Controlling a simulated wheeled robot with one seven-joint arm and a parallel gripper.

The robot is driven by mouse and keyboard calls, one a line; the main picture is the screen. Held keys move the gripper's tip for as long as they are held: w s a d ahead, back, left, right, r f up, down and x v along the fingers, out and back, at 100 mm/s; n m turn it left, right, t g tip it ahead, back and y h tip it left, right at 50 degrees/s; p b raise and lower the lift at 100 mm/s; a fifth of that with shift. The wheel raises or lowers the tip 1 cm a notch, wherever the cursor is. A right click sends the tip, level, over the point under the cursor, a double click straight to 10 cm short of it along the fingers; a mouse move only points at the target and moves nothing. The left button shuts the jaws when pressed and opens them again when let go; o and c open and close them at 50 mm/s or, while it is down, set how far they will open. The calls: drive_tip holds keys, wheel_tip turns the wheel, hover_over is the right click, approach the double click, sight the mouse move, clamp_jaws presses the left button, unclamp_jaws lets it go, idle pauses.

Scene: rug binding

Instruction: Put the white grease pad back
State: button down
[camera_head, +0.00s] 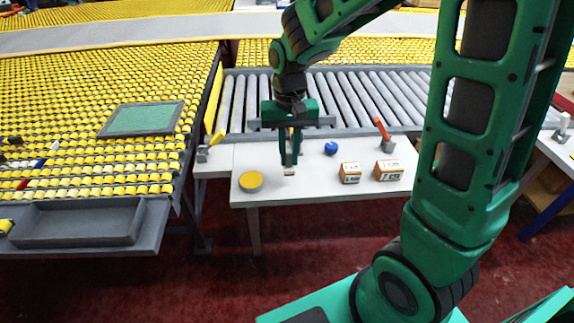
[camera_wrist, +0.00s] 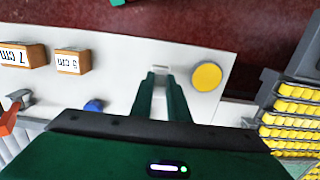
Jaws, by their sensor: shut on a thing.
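My gripper (camera_head: 289,164) points down over the white table, its fingers close together around a small whitish piece (camera_head: 289,172), which looks like the white grease pad. In the wrist view the pad (camera_wrist: 160,69) shows as a pale edge at the tips of my gripper (camera_wrist: 160,76). Most of it is hidden by the fingers, and white on white makes its outline faint. I cannot tell whether it touches the table top. A round yellow disc (camera_head: 251,181) lies left of the gripper, apart from it; it also shows in the wrist view (camera_wrist: 206,76).
The white table (camera_head: 300,190) also holds a blue object (camera_head: 331,148), two labelled orange-brown blocks (camera_head: 350,173) (camera_head: 388,170) and a red-handled lever (camera_head: 382,130). A roller conveyor (camera_head: 330,100) runs behind. At left are a grey tray (camera_head: 80,224) and a green-floored tray (camera_head: 140,119).

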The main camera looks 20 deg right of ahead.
sight(289, 166)
drive_tip(key=shift+f, duration=2.05)
drive_tip(key=c, duration=1.7)
unclamp_jaws()
drive_tip(key=shift+f, duration=0.1)
drive_tip(key=r, duration=1.2)
drive_tip(key=shift+w+d+r, duration=0.1)
drive_tip(key=shift+w+r, duration=0.05)
drive_tip(key=shift+w, duration=0.1)
drive_tip(key=s+d+m, duration=0.1)
drive_tip(key=s+d, duration=0.4)
drive_tip(key=s, duration=0.2)
drive_tip(key=s+d+f+m, duration=0.1)
drive_tip(key=s+d, duration=0.5)
drive_tip(key=s, duration=0.2)
drive_tip(key=s+d, duration=0.6)
drive_tip(key=s, duration=0.2)
drive_tip(key=shift+s+f+m, duration=0.15)
drive_tip(key=shift+f+m, duration=0.1)
drive_tip(key=shift+m, duration=0.15)
